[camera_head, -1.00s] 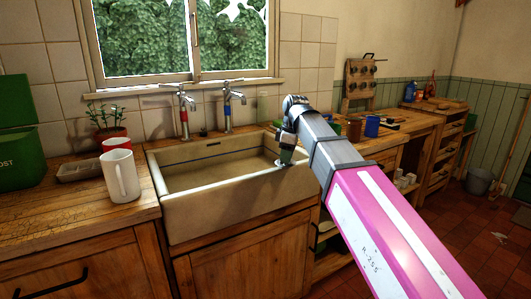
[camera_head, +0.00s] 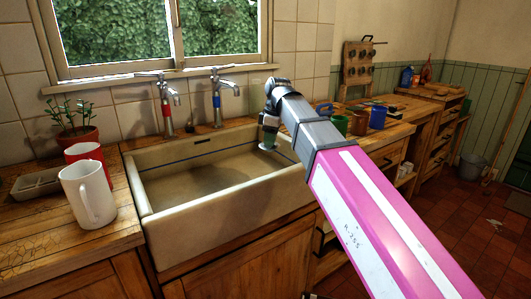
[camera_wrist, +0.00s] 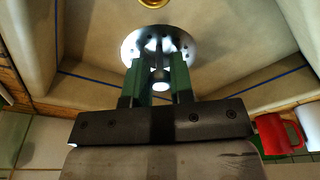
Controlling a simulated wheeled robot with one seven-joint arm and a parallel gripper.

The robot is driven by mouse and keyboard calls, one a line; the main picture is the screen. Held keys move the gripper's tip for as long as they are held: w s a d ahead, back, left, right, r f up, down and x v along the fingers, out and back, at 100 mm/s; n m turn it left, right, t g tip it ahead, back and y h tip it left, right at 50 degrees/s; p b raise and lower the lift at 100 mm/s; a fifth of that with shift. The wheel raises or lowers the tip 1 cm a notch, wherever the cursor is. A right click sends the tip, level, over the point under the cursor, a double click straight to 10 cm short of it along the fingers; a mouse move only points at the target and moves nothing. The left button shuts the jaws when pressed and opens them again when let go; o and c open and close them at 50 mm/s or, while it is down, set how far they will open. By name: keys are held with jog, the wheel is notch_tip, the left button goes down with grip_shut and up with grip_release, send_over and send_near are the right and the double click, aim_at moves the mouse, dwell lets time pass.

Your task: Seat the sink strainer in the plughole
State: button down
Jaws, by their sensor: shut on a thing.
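The sink strainer (camera_wrist: 138,45) is a shiny metal disc with small holes and a centre knob. My gripper (camera_wrist: 158,82) is shut on its knob between two green fingers. In the head view my gripper (camera_head: 269,134) hangs over the right end of the sink (camera_head: 222,205), with the strainer (camera_head: 267,148) below its fingers. The strainer is held above the basin floor. The plughole (camera_wrist: 154,3) shows as a brass ring cut off at the top of the wrist view, apart from the strainer. I cannot make out the plughole in the head view.
Two taps (camera_head: 166,105) stand behind the sink. A white mug (camera_head: 88,194), a red mug (camera_head: 88,153), a tray (camera_head: 38,184) and a potted plant (camera_head: 72,125) are on the left counter. A blue mug (camera_head: 377,117) is on the right counter. The basin looks otherwise empty.

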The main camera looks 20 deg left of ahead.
jog(key=shift+w+a, duration=0.2)
jog(key=shift+w, duration=0.05)
jog(key=shift+w+a+f, duration=0.1)
jog(key=shift+f, duration=3.45)
jog(key=shift+f, duration=2.9)
jog(key=shift+f, duration=1.3)
jog(key=c, duration=0.9)
grip_release()
